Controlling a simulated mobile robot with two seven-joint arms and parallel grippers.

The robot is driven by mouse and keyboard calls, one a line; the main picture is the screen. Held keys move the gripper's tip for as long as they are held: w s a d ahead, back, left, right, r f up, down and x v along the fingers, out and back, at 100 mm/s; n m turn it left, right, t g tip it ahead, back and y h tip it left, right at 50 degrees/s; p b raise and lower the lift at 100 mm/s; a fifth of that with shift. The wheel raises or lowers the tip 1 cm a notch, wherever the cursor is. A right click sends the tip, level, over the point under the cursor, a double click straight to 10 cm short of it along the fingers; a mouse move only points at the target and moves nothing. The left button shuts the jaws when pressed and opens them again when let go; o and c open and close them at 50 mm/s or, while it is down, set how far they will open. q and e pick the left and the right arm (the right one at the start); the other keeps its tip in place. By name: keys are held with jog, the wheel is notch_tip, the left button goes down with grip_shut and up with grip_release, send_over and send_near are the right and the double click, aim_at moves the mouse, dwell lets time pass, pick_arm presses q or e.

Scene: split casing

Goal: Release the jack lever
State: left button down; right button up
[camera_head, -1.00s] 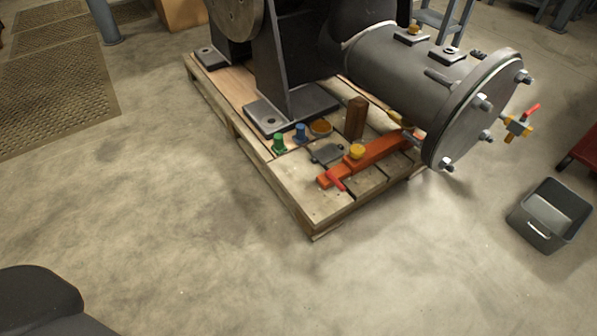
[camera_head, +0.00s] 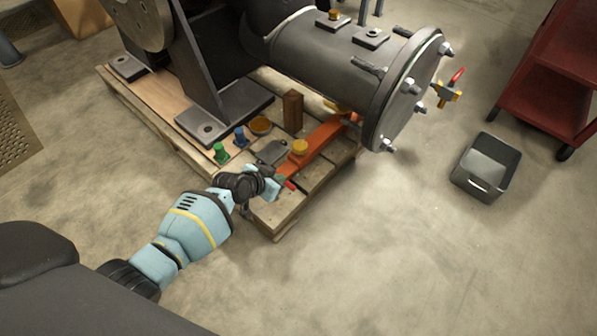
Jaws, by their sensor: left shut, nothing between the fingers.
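The orange jack (camera_head: 322,138) lies on the wooden pallet (camera_head: 283,222), under the grey cylinder's flanged end. A yellow round cap (camera_head: 299,147) sits on top of it. The small red jack lever (camera_head: 291,185) is at the jack's near end, partly hidden by my left gripper. My left gripper (camera_head: 275,185) is beside the lever at the pallet's near corner, shut with nothing held. Its fingertips are small and partly hidden, so I cannot tell whether they touch the lever. My right gripper is not in view.
A green fitting (camera_head: 220,153), a blue fitting (camera_head: 240,137), an amber dish (camera_head: 260,125) and an upright wooden block (camera_head: 292,110) stand on the pallet. The grey cylinder (camera_head: 320,62) overhangs the jack. A grey bin (camera_head: 487,167) and red cart (camera_head: 553,80) stand right; the front floor is clear.

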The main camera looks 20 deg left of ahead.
aim_at(290, 183)
pick_arm(q)
jog(key=shift+w+r, duration=0.55)
jog(key=shift+w, duration=0.25)
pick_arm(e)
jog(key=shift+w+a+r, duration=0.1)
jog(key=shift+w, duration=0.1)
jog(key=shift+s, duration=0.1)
